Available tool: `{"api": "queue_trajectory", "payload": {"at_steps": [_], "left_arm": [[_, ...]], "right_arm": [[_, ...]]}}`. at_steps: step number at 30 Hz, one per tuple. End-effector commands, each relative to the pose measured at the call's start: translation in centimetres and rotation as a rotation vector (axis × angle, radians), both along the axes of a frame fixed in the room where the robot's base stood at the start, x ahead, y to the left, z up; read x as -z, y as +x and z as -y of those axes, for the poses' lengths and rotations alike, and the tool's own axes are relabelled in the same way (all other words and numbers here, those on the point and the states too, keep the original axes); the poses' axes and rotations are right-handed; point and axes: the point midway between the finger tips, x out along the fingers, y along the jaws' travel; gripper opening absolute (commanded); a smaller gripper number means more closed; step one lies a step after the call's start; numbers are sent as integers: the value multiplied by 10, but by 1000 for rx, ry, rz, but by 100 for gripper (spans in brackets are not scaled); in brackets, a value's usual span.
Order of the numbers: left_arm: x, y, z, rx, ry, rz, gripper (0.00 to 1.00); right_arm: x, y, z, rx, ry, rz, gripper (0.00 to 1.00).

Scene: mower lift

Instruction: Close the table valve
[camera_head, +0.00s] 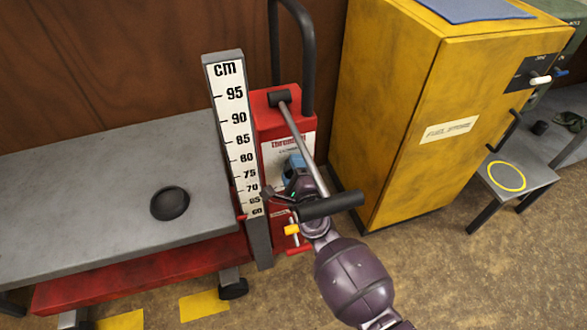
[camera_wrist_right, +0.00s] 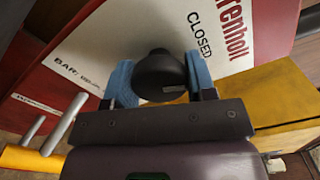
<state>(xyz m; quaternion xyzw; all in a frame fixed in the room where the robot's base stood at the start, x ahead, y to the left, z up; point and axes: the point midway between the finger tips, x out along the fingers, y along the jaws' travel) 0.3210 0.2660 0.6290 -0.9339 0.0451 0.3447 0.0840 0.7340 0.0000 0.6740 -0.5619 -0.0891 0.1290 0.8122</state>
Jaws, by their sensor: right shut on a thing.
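The table valve is a black round knob (camera_wrist_right: 158,72) on the white panel of the red lift column (camera_head: 268,125). The word CLOSED is printed beside it in the right wrist view. My right gripper (camera_wrist_right: 161,82) is shut on the knob, with a blue fingertip on each side. In the head view my right gripper (camera_head: 296,172) is at the column's front, behind the slanted pump lever, and the knob is hidden there. The grey lift table (camera_head: 90,190) is to the left. My left gripper is not in view.
The lever's black handle (camera_head: 331,206) crosses in front of my right wrist. A yellow piece (camera_head: 291,230) sticks out low on the column. A cm ruler post (camera_head: 236,140) stands left of it, a yellow cabinet (camera_head: 410,110) right. A black dish (camera_head: 170,204) lies on the table.

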Motion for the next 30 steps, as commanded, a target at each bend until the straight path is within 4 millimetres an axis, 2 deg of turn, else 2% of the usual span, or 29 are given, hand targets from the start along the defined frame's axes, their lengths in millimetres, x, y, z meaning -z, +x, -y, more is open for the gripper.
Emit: {"api": "queue_trajectory", "payload": {"at_steps": [13,30], "left_arm": [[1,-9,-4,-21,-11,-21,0],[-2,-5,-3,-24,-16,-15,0]], "right_arm": [[-2,0,0,2,-283,94,27],[0,0,0,0,-360,116,27]]}}
